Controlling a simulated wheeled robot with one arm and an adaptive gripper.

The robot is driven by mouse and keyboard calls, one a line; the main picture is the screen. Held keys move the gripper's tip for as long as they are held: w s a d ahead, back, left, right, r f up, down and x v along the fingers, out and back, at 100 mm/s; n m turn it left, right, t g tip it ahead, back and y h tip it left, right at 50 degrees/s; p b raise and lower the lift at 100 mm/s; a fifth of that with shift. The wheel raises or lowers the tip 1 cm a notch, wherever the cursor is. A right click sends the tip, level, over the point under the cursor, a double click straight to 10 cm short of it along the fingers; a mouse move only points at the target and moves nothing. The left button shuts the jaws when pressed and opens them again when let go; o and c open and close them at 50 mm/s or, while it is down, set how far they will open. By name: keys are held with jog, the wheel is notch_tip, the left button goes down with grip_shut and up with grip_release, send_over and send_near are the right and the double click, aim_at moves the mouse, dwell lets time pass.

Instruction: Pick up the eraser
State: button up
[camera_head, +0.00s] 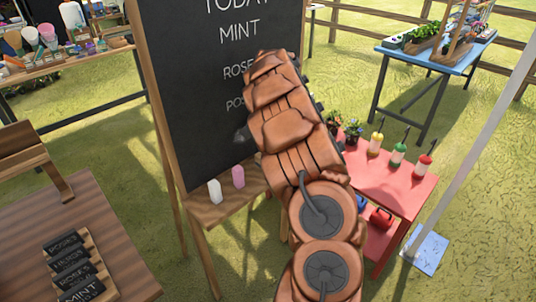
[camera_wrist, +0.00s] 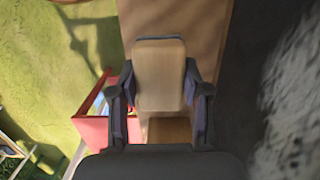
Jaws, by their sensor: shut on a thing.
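The eraser (camera_wrist: 160,75) is a light wooden block with a dark edge at its far end, seen in the wrist view. My gripper (camera_wrist: 160,100) is shut on it, with a dark finger against each side. The eraser is over the wooden ledge, which shows beneath it; I cannot tell how high above it. In the head view my own arm hides the gripper and the eraser.
The blackboard (camera_head: 190,70) with chalk writing stands close by; it also fills the right of the wrist view. White (camera_head: 215,191) and pink (camera_head: 238,177) chalks stand on its ledge (camera_head: 224,207). A red table (camera_head: 400,190) with bottles is to the right, a brown table (camera_head: 110,240) at lower left.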

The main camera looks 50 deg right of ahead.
jog(key=s+a+b, duration=0.1)
jog(key=s+a, duration=0.2)
jog(key=a, duration=0.3)
jog(key=s+a+r+b, duration=0.1)
jog(key=s+a, duration=0.2)
jog(key=a, duration=0.3)
jog(key=shift+s+a+r+b, duration=0.2)
jog(key=shift+s+b, duration=0.2)
